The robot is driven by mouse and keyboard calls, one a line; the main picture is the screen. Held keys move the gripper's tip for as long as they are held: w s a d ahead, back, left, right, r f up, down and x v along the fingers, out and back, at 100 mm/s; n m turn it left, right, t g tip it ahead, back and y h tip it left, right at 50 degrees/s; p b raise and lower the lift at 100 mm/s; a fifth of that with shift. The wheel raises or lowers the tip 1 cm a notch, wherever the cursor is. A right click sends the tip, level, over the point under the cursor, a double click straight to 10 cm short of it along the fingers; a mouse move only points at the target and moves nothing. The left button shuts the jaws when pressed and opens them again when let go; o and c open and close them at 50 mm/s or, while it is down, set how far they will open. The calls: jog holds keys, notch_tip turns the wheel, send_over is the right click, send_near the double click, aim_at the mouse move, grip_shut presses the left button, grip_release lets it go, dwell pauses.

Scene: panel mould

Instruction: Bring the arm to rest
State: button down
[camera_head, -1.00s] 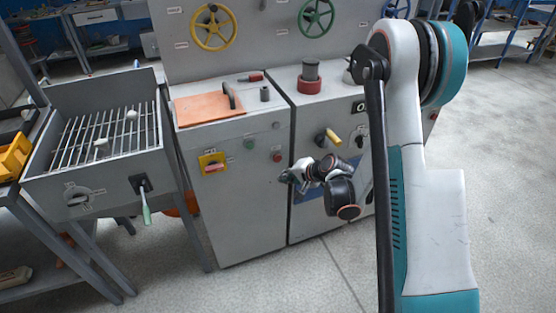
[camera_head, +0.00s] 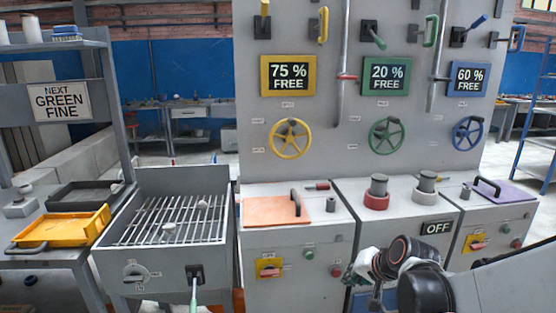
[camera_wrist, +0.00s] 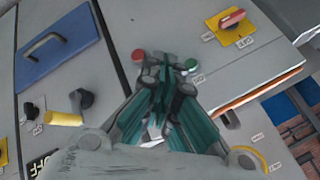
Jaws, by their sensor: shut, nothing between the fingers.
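My gripper (camera_head: 350,276) shows small at the bottom right of the head view, in front of the grey cabinets. My arm (camera_head: 425,290) reaches in from the lower right corner. In the wrist view my gripper (camera_wrist: 165,72) has its green-and-grey fingers together and holds nothing. It points at a cabinet front near a red button (camera_wrist: 138,55) and a green button (camera_wrist: 198,79). I cannot tell the gap between the fingertips and that front.
A grey wall panel bears screens, levers and a yellow wheel (camera_head: 290,139). Below stand cabinets with an orange lid (camera_head: 270,212), a purple lid (camera_head: 508,196) and an OFF sign (camera_head: 437,227). A grill box (camera_head: 118,262) and yellow tray (camera_head: 30,237) stand left.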

jog(key=s+r+n+h, duration=0.1)
jog(key=s+r+n, duration=0.2)
jog(key=s, duration=0.8)
jog(key=s+r+n+h, duration=0.2)
jog(key=s+r, duration=0.4)
jog(key=s, duration=0.6)
jog(key=shift+s+d+r+n, duration=0.15)
jog(key=shift+d+n, duration=0.15)
jog(key=shift+n, duration=0.1)
